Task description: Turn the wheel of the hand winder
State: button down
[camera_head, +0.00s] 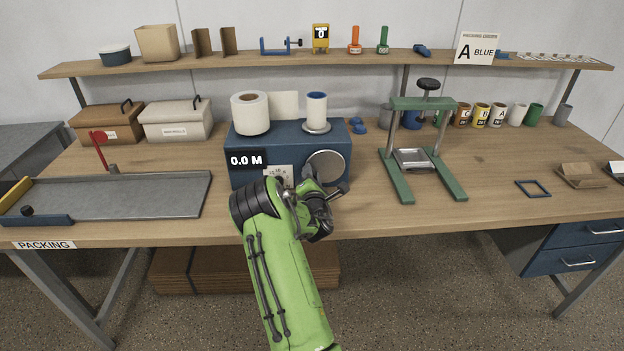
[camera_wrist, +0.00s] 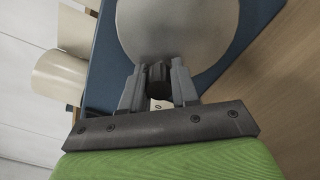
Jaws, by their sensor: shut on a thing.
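The hand winder (camera_head: 240,172) is a blue box on the bench with a display reading 0.0 M. Its grey round wheel (camera_head: 326,166) is on the front face at the right; the wheel also fills the upper middle of the wrist view (camera_wrist: 185,30). A dark handle knob (camera_wrist: 157,78) stands out from the wheel. My gripper (camera_head: 330,192) is in front of the wheel's lower part. In the wrist view my gripper (camera_wrist: 157,88) is shut on the knob, one finger on each side. My arm hides part of the winder's lower front.
A white paper roll (camera_head: 250,115) and a blue-cored roll (camera_head: 316,110) stand on top of the winder. A green press (camera_head: 410,150) stands to the right. A grey tray (camera_head: 130,195) lies to the left. Bare bench top (camera_head: 475,170) lies right of the press.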

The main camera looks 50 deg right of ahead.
aim_at(326, 155)
notch_tip(326, 155, up, 2)
jog(key=m, duration=0.4)
jog(key=shift+s+d+m, duration=0.1)
jog(key=shift+m, duration=0.2)
jog(key=m, duration=0.1)
jog(key=r+m, duration=0.1)
jog(key=m, duration=0.2)
jog(key=shift+s+d+r+m, duration=0.25)
jog(key=shift+s+d+m, duration=0.05)
jog(key=shift+s, duration=0.05)
jog(key=m, duration=0.3)
jog(key=s+d+r+m, duration=0.1)
jog(key=shift+s+m+b, duration=0.1)
jog(key=shift+m+b, duration=0.2)
jog(key=shift+b, duration=0.05)
jog(key=m+b, duration=0.1)
jog(key=m, duration=0.1)
jog(key=s+d+m+b, duration=0.1)
jog(key=m+b, duration=0.1)
jog(key=shift+s+r+m, duration=0.1)
jog(key=shift+s+m, duration=0.05)
jog(key=shift+m, duration=0.15)
jog(key=shift+d+b, duration=0.1)
jog(key=shift+b, duration=0.2)
jog(key=c, duration=0.8)
grip_release()
jog(key=shift+c, duration=0.2)
jog(key=shift+r, duration=0.1)
